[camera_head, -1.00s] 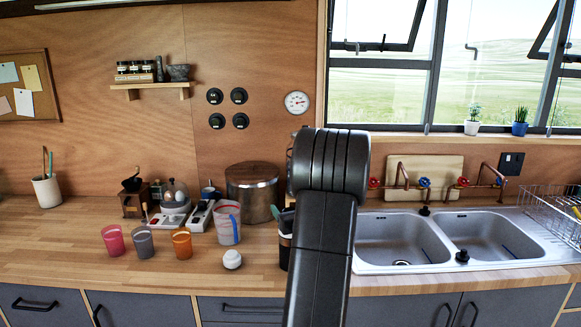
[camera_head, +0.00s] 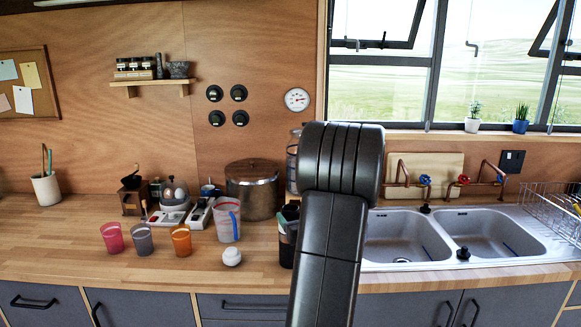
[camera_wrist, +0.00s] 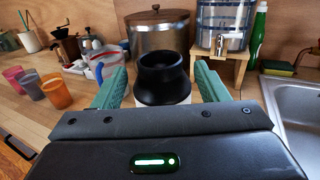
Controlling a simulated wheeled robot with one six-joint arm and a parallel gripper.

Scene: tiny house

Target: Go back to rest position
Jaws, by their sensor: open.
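My gripper (camera_wrist: 160,82) shows in the wrist view with its two green fingers apart. A black-topped container with a white lower part (camera_wrist: 162,75) appears between the fingers. I cannot tell whether they touch it, and its base is hidden behind my gripper body.
The wooden counter (camera_head: 60,235) holds pink (camera_head: 112,238), grey (camera_head: 142,240) and orange (camera_head: 181,241) cups, a clear jug (camera_head: 227,222), a small white object (camera_head: 232,257) and a metal pot (camera_head: 252,192). A double sink (camera_head: 490,232) is at right. The counter's left front is clear.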

